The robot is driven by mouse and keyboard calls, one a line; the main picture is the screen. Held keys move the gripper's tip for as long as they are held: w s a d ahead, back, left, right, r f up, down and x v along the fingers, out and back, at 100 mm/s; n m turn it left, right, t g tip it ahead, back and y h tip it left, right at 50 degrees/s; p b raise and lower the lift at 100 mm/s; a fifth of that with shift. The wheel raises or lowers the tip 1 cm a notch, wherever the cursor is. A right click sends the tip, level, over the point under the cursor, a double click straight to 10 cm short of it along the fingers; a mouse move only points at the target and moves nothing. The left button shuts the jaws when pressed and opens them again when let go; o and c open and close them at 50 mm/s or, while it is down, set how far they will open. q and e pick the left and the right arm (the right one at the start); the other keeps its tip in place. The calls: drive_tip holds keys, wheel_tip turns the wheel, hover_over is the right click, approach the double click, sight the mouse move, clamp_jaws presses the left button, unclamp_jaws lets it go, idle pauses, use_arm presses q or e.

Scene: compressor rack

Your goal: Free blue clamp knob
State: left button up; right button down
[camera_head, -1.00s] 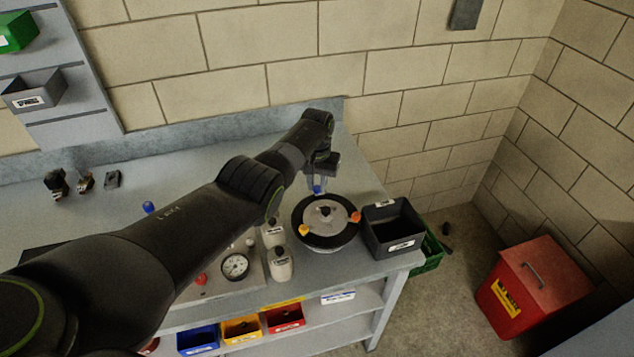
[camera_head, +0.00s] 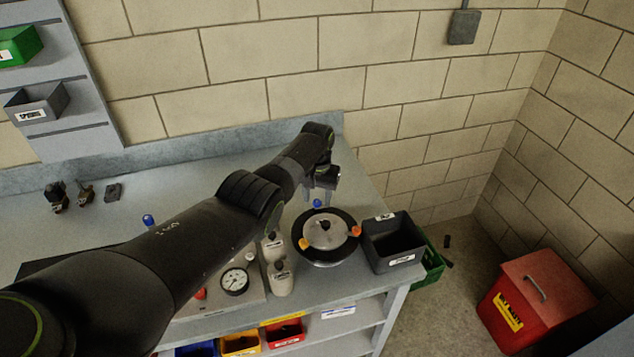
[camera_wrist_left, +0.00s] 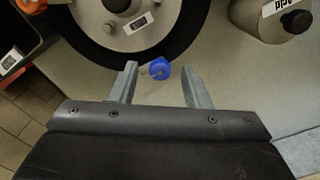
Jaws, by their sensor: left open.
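The blue clamp knob (camera_head: 317,203) stands at the back rim of the round dark-rimmed pot (camera_head: 352,250) with a grey lid. An orange knob (camera_head: 356,231) and a yellow-orange knob (camera_head: 305,244) sit on the same rim. My left gripper (camera_head: 320,194) is open and empty, just above and behind the blue knob. In the left wrist view the blue knob (camera_wrist_left: 159,68) shows between the two fingertips (camera_wrist_left: 159,70), at their level in the picture, with a gap on both sides. My right gripper is not in view.
A dark open bin (camera_head: 395,262) stands close right of the pot. Two pale bottles (camera_head: 281,278) and a gauge panel (camera_head: 235,282) are to its left. Another blue-topped part (camera_head: 148,221) lies farther left. A red waste box (camera_head: 540,300) stands on the floor.

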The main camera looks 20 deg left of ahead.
sight(317, 201)
use_arm(q)
drive_tip(key=shift+r, duration=0.4)
wheel_tip(317, 201, up, 5)
drive_tip(key=shift+f+p, duration=0.1)
drive_tip(key=shift+p, duration=0.5)
wheel_tip(317, 201, up, 12)
drive_tip(key=b, duration=0.2)
drive_tip(key=shift+f+b, duration=0.15)
drive_tip(key=shift+b, duration=0.15)
drive_tip(key=shift+d+f, duration=0.1)
